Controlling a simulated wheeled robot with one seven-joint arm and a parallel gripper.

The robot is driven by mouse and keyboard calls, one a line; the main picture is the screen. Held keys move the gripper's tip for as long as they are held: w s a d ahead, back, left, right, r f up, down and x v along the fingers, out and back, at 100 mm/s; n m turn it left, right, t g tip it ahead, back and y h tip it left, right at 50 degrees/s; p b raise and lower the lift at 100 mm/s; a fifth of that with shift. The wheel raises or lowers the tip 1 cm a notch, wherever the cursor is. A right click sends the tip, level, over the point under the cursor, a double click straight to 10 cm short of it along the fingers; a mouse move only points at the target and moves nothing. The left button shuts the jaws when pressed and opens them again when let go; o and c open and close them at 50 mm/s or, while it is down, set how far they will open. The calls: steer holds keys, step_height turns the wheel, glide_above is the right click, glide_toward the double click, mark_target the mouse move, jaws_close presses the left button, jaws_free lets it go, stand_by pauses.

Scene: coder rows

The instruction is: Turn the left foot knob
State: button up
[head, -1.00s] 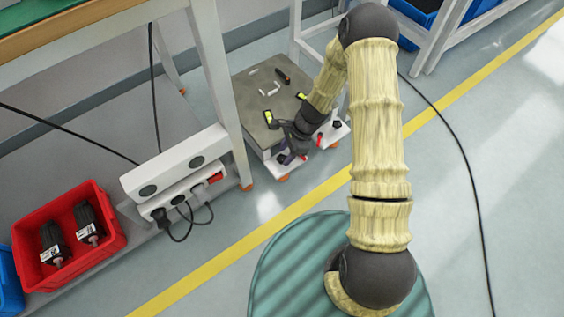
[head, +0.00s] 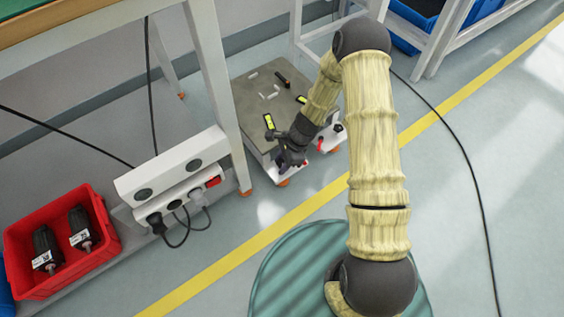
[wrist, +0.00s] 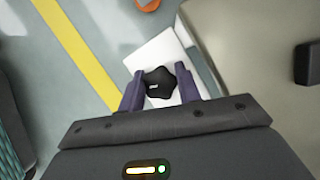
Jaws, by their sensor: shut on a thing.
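The left foot knob (wrist: 160,82) is a black, lobed knob on a white bracket (wrist: 158,52) at the corner of a low grey machine base. My gripper (wrist: 160,92) has one purple finger on each side of the knob and is shut on it. In the head view my gripper (head: 286,160) is at the base's near left corner and hides the knob. A second black foot knob (head: 338,128) sits on the right white bracket, apart from my gripper.
The base's grey top (head: 250,100) carries yellow levels (head: 269,122) and small loose pieces. A white table leg (head: 215,90) stands close to its left. A power strip (head: 180,200) and a red bin (head: 65,245) lie further left. The floor in front is clear.

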steer(key=shift+r+n+p, duration=0.2)
steer(key=shift+n+p, duration=0.1)
steer(key=shift+p, duration=0.5)
steer(key=shift+p, duration=0.55)
steer(key=n+g+p, duration=0.1)
steer(key=n+p, duration=0.1)
steer(key=p, duration=0.1)
steer(key=shift+n+g+h+p, duration=0.3)
steer(key=shift+n+h+p, duration=0.1)
steer(key=shift+n+p, duration=0.75)
steer(key=shift+f, duration=0.2)
steer(key=o, duration=0.7)
steer(key=shift+r+p, duration=0.1)
steer(key=shift+p, duration=0.2)
